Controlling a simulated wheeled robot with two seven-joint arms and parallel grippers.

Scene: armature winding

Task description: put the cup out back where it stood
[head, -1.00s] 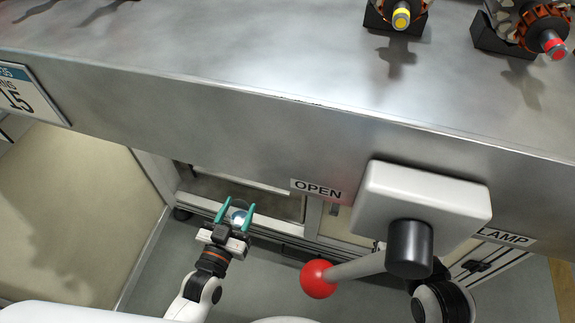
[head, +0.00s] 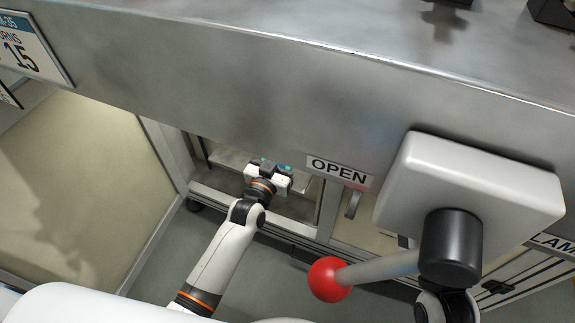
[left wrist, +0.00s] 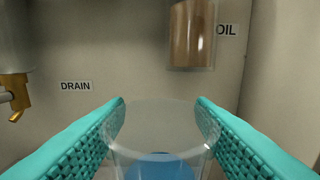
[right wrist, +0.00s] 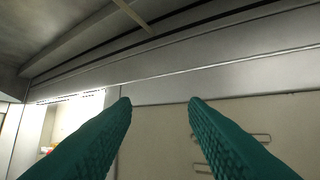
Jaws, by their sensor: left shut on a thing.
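The clear cup (left wrist: 160,145) stands between my left gripper's teal fingers in the left wrist view, with blue showing low inside it. My left gripper (left wrist: 160,112) is shut on it. In the head view the left gripper (head: 272,167) reaches into the open compartment under the bench, and the cup is hidden there. My right gripper (right wrist: 160,102) is open and empty in the right wrist view, in front of grey and beige panels.
In the left wrist view a vessel of brown liquid (left wrist: 192,35) hangs by an OIL label (left wrist: 228,30). A brass tap (left wrist: 14,95) is left of a DRAIN label (left wrist: 76,86). The bench front (head: 230,100) overhangs the compartment. A red-knobbed lever (head: 329,279) sticks out at right.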

